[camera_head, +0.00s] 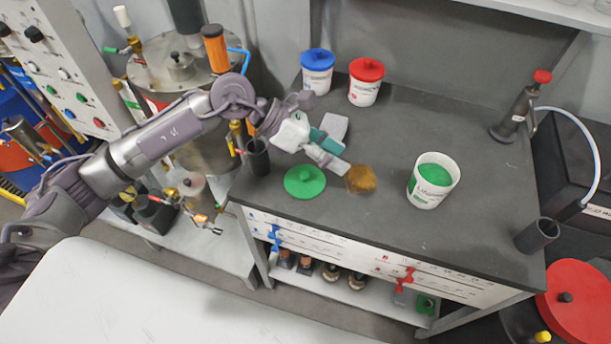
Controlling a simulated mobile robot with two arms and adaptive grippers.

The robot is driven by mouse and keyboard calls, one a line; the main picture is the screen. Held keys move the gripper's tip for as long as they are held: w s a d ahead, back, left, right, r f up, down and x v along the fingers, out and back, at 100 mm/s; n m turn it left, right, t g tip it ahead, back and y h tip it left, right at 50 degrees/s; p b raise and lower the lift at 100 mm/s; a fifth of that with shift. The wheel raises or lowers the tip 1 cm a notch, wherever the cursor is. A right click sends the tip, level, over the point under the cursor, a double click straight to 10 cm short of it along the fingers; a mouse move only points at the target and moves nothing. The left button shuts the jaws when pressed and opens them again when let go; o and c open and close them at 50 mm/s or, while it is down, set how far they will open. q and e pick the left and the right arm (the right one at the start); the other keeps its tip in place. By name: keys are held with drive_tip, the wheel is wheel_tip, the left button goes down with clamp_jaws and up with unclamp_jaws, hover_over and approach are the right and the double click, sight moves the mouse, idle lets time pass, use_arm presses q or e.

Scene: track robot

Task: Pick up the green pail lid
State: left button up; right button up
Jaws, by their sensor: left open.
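The green pail lid (305,182) is a round disc with a small knob, lying flat on the dark bench top (380,215) near its front left edge. The open white pail (433,181) with green inside stands to the right on the same bench. My left gripper (342,159) reaches in from the left and is open. It is above and to the right of the lid, near a brown patch, and does not appear to hold anything. My right gripper is not in view.
A blue-lidded pail (317,72) and a red-lidded pail (366,82) stand at the back. A dark cup (257,157) stands left of the lid, and a brown patch (360,179) lies right of it.

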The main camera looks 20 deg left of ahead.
use_arm(q)
drive_tip(key=w+a+f+m+y, duration=0.1)
drive_tip(key=a+f+y, duration=0.15)
drive_tip(key=a, duration=0.35)
drive_tip(key=w+a+f+y, duration=0.1)
drive_tip(key=w+a+y, duration=0.1)
drive_tip(key=a+y, duration=0.3)
drive_tip(key=p, duration=0.2)
hover_over(304, 174)
drive_tip(key=s+a, duration=0.1)
drive_tip(key=a, duration=0.1)
drive_tip(key=shift+h, duration=0.45)
wheel_tip(304, 174, down, 7)
drive_tip(key=shift+s+f, duration=0.15)
drive_tip(key=shift+d+f+p, duration=0.1)
drive_tip(key=shift+f+p, duration=0.15)
drive_tip(key=shift+p, duration=0.15)
drive_tip(key=p+x, duration=0.1)
drive_tip(key=x, duration=0.2)
drive_tip(key=shift+w+d+f+p, duration=0.1)
drive_tip(key=shift+w+f+p, duration=0.15)
drive_tip(key=shift+p, duration=0.15)
drive_tip(key=shift+w+d+f, duration=0.1)
drive_tip(key=shift+d+f, duration=0.05)
drive_tip(key=shift+f, duration=0.4)
clamp_jaws()
